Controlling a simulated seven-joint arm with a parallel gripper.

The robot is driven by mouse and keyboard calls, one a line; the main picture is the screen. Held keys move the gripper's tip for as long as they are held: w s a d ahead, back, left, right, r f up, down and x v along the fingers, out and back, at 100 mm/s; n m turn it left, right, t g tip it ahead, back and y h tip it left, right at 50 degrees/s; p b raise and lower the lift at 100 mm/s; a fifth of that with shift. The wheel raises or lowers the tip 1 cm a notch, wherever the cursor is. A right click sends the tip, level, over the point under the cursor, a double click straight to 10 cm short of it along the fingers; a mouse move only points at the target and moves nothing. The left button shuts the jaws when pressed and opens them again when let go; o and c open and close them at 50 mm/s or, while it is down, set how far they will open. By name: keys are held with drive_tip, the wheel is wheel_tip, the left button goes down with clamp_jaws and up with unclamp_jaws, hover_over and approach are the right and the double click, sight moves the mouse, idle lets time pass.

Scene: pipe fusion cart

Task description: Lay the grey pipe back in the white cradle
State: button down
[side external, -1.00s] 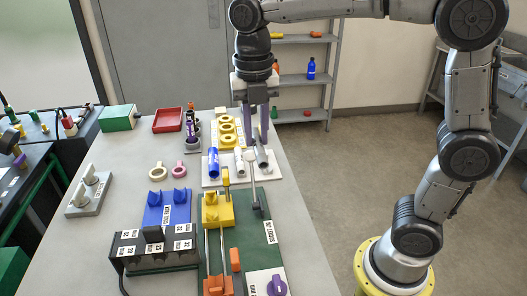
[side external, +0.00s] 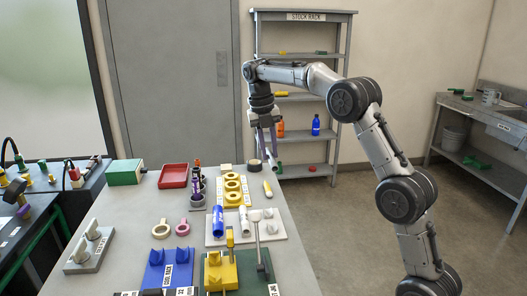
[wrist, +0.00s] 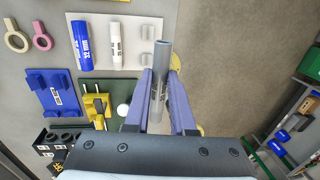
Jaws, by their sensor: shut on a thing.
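My gripper (side external: 267,146) is shut on the grey pipe (wrist: 161,80), raised high near the table's far right side. In the wrist view the pipe runs lengthwise between the purple fingers (wrist: 162,90), its free end beyond the fingertips. The white cradle's saddles (wrist: 147,33) are empty and stand left of the pipe in the wrist view, on a white board (wrist: 97,66). The board also shows on the table (side external: 278,233), with the pipe well apart from it.
A blue pipe (wrist: 81,45) and a white pipe (wrist: 115,43) lie on the board. A ball-topped lever (side external: 256,217) rises in front of it.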

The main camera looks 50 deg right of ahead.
hover_over(270, 220)
wheel_tip(270, 220, down, 11)
drive_tip(key=shift+w+a+f, duration=0.15)
drive_tip(key=shift+w, duration=0.15)
drive_tip(key=shift+f, duration=0.15)
drive_tip(key=shift+f, duration=4.25)
drive_tip(key=shift+s+f, duration=0.2)
drive_tip(key=shift+f, duration=0.05)
drive_tip(key=c, duration=0.7)
unclamp_jaws()
drive_tip(key=shift+a, duration=0.1)
drive_tip(key=shift+r, duration=0.1)
drive_tip(key=r, duration=0.5)
drive_tip(key=w+r, duration=0.1)
drive_tip(key=r, duration=0.4)
drive_tip(key=a+r, duration=0.1)
drive_tip(key=r, duration=0.3)
drive_tip(key=shift+w+a+r, duration=0.1)
drive_tip(key=shift+w+r, duration=0.25)
drive_tip(key=shift+r, duration=0.05)
drive_tip(key=shift+a, duration=0.1)
